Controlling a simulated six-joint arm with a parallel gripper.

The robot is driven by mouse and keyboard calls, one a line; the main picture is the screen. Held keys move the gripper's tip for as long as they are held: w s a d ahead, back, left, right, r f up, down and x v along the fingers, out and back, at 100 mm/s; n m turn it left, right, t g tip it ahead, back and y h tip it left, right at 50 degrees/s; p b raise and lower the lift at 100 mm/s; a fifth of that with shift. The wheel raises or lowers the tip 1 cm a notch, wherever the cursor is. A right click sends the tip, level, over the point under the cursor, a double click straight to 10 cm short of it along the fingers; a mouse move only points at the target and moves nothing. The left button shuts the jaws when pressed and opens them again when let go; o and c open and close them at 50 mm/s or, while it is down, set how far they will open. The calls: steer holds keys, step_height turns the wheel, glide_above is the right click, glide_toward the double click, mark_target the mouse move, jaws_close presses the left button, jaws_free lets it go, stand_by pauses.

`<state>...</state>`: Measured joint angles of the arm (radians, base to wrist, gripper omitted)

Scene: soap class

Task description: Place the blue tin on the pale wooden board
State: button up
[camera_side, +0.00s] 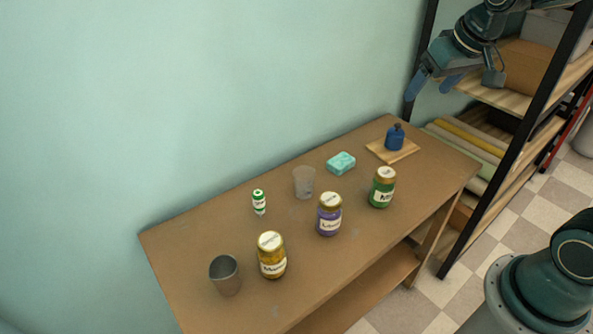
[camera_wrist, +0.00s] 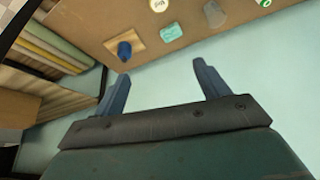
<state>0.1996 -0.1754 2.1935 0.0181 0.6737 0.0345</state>
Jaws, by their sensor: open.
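The blue tin (camera_side: 395,140) stands upright on the pale wooden board (camera_side: 405,152) at the far right end of the table. In the wrist view the blue tin (camera_wrist: 124,50) also shows on the board (camera_wrist: 138,40). My gripper (camera_side: 433,86) is open and empty, raised well above the tin and board and apart from both. Its two spread fingers show in the wrist view (camera_wrist: 161,68) with nothing between them.
A teal soap bar (camera_side: 341,162), clear cup (camera_side: 304,183), green jar (camera_side: 382,187), purple jar (camera_side: 329,215), small green-white bottle (camera_side: 259,201), yellow jar (camera_side: 271,255) and grey cup (camera_side: 225,275) stand along the table (camera_side: 190,245). A shelf rack (camera_side: 528,130) stands at the right.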

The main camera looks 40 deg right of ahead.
steer(key=s+a+n, duration=0.1)
steer(key=s+a, duration=0.2)
steer(key=s, duration=0.5)
steer(key=s+a+n+y, duration=0.1)
steer(key=s+a, duration=0.3)
steer(key=s, duration=0.4)
steer(key=shift+a+r+n+t, duration=0.15)
steer(key=shift+r+n+t, duration=0.15)
steer(key=shift+r+n, duration=0.1)
